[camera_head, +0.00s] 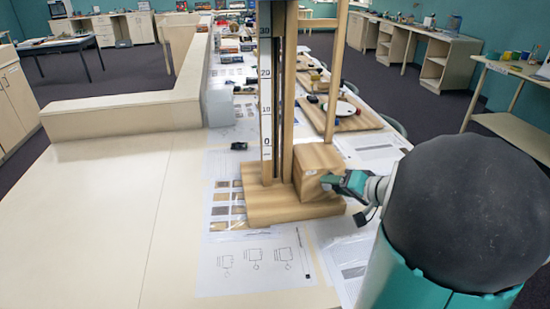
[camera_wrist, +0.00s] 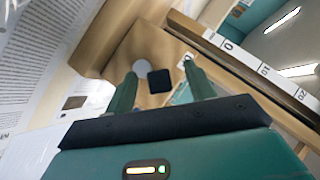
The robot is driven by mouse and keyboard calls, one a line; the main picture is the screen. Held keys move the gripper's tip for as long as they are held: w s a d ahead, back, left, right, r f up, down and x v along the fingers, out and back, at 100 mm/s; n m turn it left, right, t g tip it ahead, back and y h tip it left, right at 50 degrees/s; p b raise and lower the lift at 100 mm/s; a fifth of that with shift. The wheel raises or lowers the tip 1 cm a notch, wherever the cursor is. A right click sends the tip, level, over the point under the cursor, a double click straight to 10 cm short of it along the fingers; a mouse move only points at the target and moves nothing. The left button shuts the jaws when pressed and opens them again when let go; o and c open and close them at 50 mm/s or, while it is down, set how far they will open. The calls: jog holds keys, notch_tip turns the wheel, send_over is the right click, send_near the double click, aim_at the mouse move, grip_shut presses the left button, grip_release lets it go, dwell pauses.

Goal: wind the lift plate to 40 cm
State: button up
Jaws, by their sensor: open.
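The wooden lift tower (camera_head: 272,110) stands upright on a wooden base (camera_head: 290,205) on the table. Its white scale (camera_head: 265,90) reads 0, 10, 20 and 30 upward. I cannot make out the lift plate; the tower runs out of the top of the head view. A wooden box (camera_head: 318,160) sits at the tower's right foot. My gripper (camera_head: 338,182) is at the box's right front side. In the wrist view my gripper (camera_wrist: 160,70) is open, with a black square knob (camera_wrist: 159,81) and a grey disc (camera_wrist: 146,50) showing between its fingers. Contact cannot be told.
Printed sheets (camera_head: 265,263) lie around the base. A small black object (camera_head: 239,146) lies left of the tower. Behind it is a wooden board (camera_head: 355,122) with a white plate (camera_head: 343,108). The table's left part (camera_head: 90,220) is clear, with a raised ledge (camera_head: 120,112) behind.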

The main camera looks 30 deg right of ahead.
jog(key=v, duration=0.7)
jog(key=shift+s, duration=0.3)
jog(key=shift+d+r, duration=0.1)
dwell(0.4)
jog(key=a+n+g+y, duration=0.3)
jog(key=a+g, duration=0.1)
jog(key=a, duration=1.2)
jog(key=s+a+r+n+g+h, duration=0.1)
jog(key=s+a+n+h, duration=0.1)
jog(key=a, duration=0.4)
jog(key=s+a+n+g+h, duration=0.1)
jog(key=s+a+n+h, duration=0.1)
jog(key=s+a+h, duration=0.2)
jog(key=shift+s+a+r+n+g, duration=0.35)
jog(key=shift+s+a, duration=0.1)
jog(key=shift+a, duration=1.1)
